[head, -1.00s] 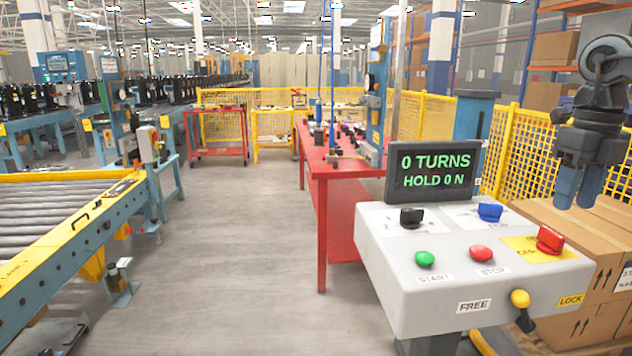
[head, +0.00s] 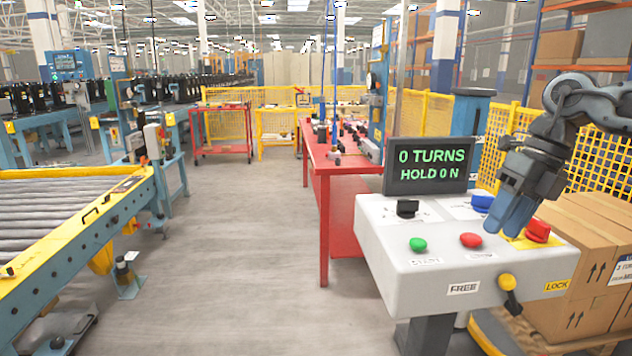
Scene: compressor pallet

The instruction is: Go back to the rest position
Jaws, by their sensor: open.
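My gripper (head: 507,222) is at the right in the head view, at the end of my dark grey arm. Its blue fingers point down, in front of the right part of the grey control panel (head: 420,283). In the picture the fingers overlap the yellow label beside the red switch (head: 538,230) and lie just below the blue knob (head: 482,203). I cannot tell how far above the panel they are. Nothing shows between the fingers.
The panel carries a black knob (head: 407,208), a green button (head: 417,244), a red button (head: 470,240) and a yellow lever (head: 508,282). Its display (head: 430,166) reads "0 TURNS HOLD 0 N". Cardboard boxes (head: 590,235) stand at the right.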

